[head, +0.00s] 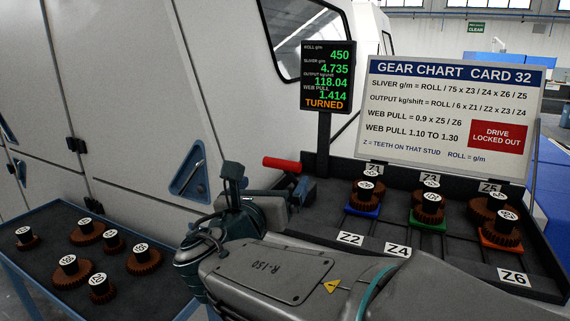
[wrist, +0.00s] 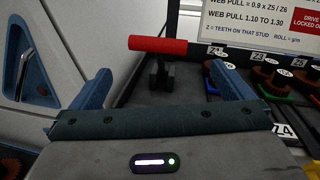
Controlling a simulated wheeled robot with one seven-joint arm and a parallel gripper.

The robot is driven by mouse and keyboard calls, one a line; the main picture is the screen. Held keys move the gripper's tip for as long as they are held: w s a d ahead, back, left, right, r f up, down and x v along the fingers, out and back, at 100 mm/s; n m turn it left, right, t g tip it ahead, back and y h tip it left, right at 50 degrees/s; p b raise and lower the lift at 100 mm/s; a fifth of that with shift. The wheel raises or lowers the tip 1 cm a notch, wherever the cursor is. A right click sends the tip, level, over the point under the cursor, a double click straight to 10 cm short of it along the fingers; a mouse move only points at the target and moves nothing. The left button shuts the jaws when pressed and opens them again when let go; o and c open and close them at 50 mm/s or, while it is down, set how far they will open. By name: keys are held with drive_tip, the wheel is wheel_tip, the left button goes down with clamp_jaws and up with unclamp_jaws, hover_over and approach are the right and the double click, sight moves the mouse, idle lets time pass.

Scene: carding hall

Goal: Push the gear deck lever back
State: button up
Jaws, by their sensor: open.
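The gear deck lever has a red handle (head: 281,163) and stands at the left end of the dark gear deck. In the wrist view the red handle (wrist: 158,45) lies crosswise beyond the fingertips, on a dark stem that shows between the fingers. My gripper (head: 268,182) is open and empty, just in front of the lever in the head view. Its two blue fingers (wrist: 160,82) are spread wide in the wrist view. I see no contact with the handle. My gripper hides the lever's foot in the head view.
A gear chart (head: 450,115) and a display reading TURNED (head: 328,77) rise behind. A side table (head: 75,298) with several loose gears is at left, beside a white machine wall (head: 110,130).

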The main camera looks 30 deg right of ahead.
sight(287, 163)
drive_tip(key=x, duration=1.1)
drive_tip(key=shift+p, duration=0.3)
drive_tip(key=shift+f, duration=0.1)
drive_tip(key=c, duration=1.1)
drive_tip(key=shift+w, duration=0.1)
drive_tip(key=shift+c, duration=0.2)
